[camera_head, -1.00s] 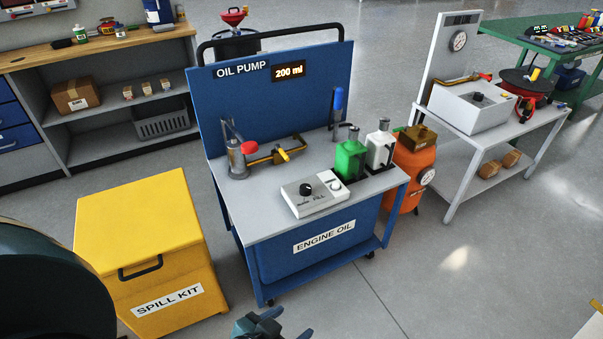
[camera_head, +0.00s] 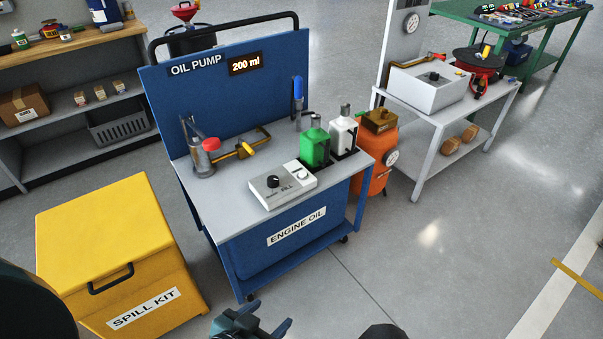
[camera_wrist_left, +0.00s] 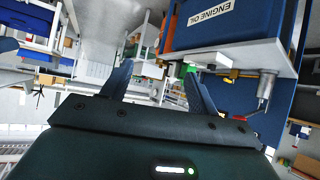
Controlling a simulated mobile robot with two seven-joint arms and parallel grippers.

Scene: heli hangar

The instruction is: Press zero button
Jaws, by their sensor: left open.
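A light grey control box (camera_head: 283,184) lies on the top of the blue oil pump cart (camera_head: 225,212). A display on the cart's back panel (camera_head: 245,64) reads 200 ml. My left gripper (camera_head: 268,314) is open and empty, low in front of the cart and apart from the box. Its open fingers also show in the left wrist view (camera_wrist_left: 160,88). My right gripper is not visible.
A green bottle (camera_head: 315,149) and a white bottle (camera_head: 343,134) stand right behind the box. A hand pump (camera_head: 200,160) stands at the cart's left. A yellow spill kit box (camera_head: 105,235) is beside the cart.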

